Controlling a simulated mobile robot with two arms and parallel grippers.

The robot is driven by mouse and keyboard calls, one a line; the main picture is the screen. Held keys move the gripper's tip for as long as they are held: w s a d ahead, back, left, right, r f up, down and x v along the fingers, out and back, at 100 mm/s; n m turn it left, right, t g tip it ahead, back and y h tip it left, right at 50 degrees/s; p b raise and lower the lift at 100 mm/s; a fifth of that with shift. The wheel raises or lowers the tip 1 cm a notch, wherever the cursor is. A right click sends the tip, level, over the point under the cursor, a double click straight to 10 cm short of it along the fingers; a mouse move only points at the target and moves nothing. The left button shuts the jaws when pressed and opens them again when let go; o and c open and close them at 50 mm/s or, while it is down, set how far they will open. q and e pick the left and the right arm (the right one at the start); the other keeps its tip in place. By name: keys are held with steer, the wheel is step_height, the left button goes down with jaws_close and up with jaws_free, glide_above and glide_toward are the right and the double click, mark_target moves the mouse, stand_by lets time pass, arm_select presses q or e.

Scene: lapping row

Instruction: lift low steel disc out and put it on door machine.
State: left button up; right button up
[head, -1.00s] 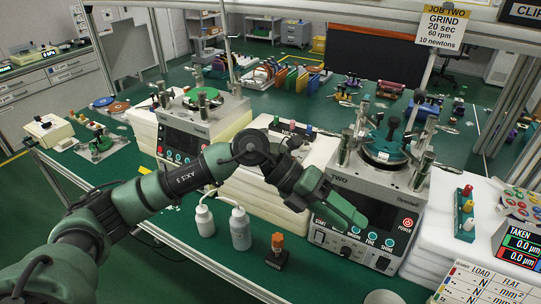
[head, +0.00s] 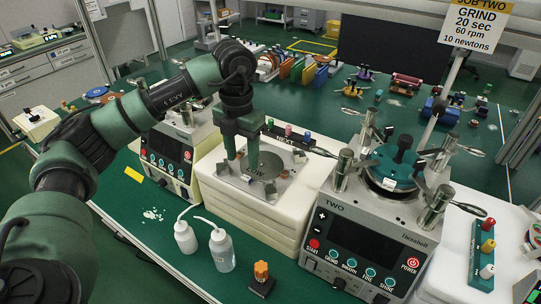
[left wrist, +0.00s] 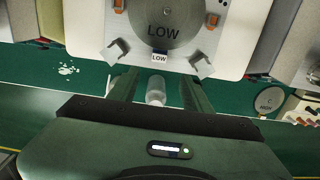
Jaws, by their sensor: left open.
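The low steel disc (head: 268,168) is a flat grey disc marked LOW. It lies in a metal holder on a white stacked block between two machines; the left wrist view shows it (left wrist: 160,18) at the top. My left gripper (head: 243,164) points down over the disc's left part, open and empty. In the left wrist view its fingers (left wrist: 156,86) stand apart, short of the disc. The machine marked TWO (head: 372,228) carries a teal disc (head: 395,165) among steel posts. Another machine (head: 168,155) is partly hidden by my left arm. I cannot tell which is the door machine.
Two white bottles (head: 221,250) stand in front of the white block, with an orange-topped item (head: 261,278) beside them. Coloured pegs (head: 289,131) stand behind the disc. A peg rack (head: 482,255) is at the right. White spill marks lie on the green bench at left.

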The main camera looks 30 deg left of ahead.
mark_target(245, 178)
arm_select(q)
steer(key=shift+w+a, duration=0.15)
steer(key=shift+w, duration=0.05)
steer(key=shift+f, duration=0.3)
steer(key=shift+s+f+p, duration=0.2)
steer(key=shift+f+p, duration=0.2)
steer(key=shift+f, duration=0.2)
steer(key=shift+s+f+p, duration=0.2)
steer(key=shift+f+p, duration=0.15)
steer(key=shift+f, duration=0.2)
steer(key=f, duration=0.1)
steer(key=f+p, duration=0.1)
steer(key=shift+w+f, duration=0.5)
steer(key=shift+f, duration=0.65)
jaws_close()
arm_select(e)
steer(key=r, duration=0.1)
steer(key=s+r, duration=0.1)
steer(key=r, duration=0.1)
steer(key=shift+s, duration=0.3)
